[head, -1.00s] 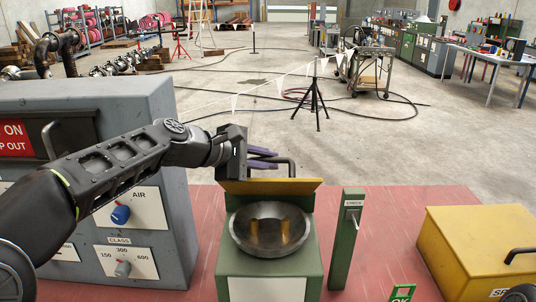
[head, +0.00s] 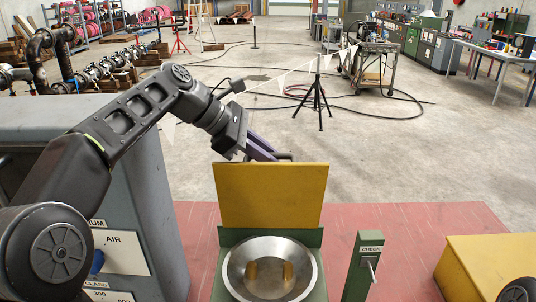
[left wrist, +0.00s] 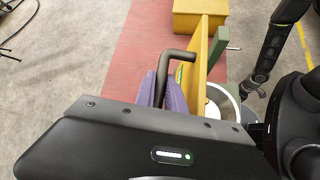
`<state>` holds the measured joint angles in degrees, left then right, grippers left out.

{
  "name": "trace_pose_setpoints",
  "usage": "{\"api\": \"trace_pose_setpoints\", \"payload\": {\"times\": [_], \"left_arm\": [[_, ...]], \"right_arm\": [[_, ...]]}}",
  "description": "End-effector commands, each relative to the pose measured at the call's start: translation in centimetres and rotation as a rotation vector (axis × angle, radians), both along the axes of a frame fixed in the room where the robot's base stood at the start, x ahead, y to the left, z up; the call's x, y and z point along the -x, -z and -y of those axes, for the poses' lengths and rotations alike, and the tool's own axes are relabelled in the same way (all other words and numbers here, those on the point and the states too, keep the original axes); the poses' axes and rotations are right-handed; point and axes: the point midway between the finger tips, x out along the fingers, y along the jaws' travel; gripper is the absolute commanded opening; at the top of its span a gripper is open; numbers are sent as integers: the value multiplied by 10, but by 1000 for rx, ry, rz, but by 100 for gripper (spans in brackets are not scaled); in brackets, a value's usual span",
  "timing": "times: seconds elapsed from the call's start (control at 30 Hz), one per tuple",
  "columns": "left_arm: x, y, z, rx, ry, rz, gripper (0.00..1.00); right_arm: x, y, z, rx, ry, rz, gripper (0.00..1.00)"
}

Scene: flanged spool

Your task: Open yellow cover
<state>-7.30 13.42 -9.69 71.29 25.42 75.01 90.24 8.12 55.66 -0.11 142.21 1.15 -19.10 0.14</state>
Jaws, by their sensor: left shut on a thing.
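The yellow cover (head: 270,195) stands steeply raised behind the metal bowl (head: 268,270) of the green stand, its broad inner face toward me. The bowl is uncovered, with two yellowish patches inside. My left gripper (head: 264,150) is behind the cover's top edge, its purple fingers shut on the dark handle. In the left wrist view the bent black handle (left wrist: 163,72) comes out from between the fingers (left wrist: 167,92), and the cover (left wrist: 201,48) shows nearly edge-on. The grip itself is partly hidden in the head view. My right gripper is not in view.
A green post labelled CHECK (head: 362,268) with a small lever stands right of the bowl. A yellow box (head: 490,262) is at the lower right. A grey control cabinet (head: 160,215) stands at the left, close under my left arm. The red floor between post and box is clear.

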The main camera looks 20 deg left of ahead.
Motion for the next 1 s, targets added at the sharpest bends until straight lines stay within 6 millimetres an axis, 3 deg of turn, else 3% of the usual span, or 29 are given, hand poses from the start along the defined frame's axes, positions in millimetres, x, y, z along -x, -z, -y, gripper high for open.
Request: {"api": "trace_pose_setpoints", "payload": {"times": [0.03,0.33,0.37,0.6,1.0], "left_arm": [[1,9,-1,-7,2,-18,0],[1,10,0,-7,3,-22,0],[1,10,0,-7,3,-22,17],[0,10,-2,-8,1,-18,36],[5,2,-6,-9,-2,-13,36]], "right_arm": [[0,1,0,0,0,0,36],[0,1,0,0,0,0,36],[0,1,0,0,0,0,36],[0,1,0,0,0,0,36],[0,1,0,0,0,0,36]]}}
